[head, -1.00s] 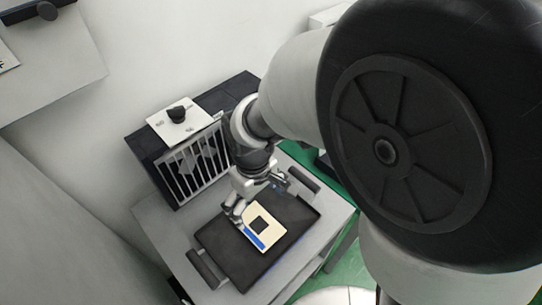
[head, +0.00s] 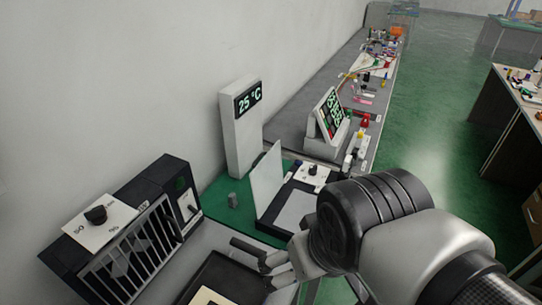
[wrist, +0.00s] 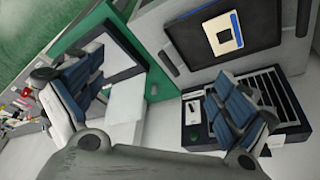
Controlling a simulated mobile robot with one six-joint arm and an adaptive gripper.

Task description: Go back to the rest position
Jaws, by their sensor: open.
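My gripper (wrist: 158,88) is open and empty in the wrist view, its two blue-grey fingers spread wide apart. Nothing is between them. The black tray (head: 211,273) is at the bottom of the head view, cut by the frame edge, with a pale card (head: 207,297) on it. In the wrist view the tray (wrist: 190,42) lies beyond the fingers with the card (wrist: 222,31) flat on it. My wrist and arm cover the lower right of the head view, beside the tray's dark handle.
A black grilled box (head: 178,172) with a knob plate (head: 93,220) on top stands against the wall at left. A white display post (head: 240,150) and an open-lidded device (head: 268,180) stand on green beyond. A long cluttered bench (head: 310,100) runs behind; green floor (head: 430,120) is clear at right.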

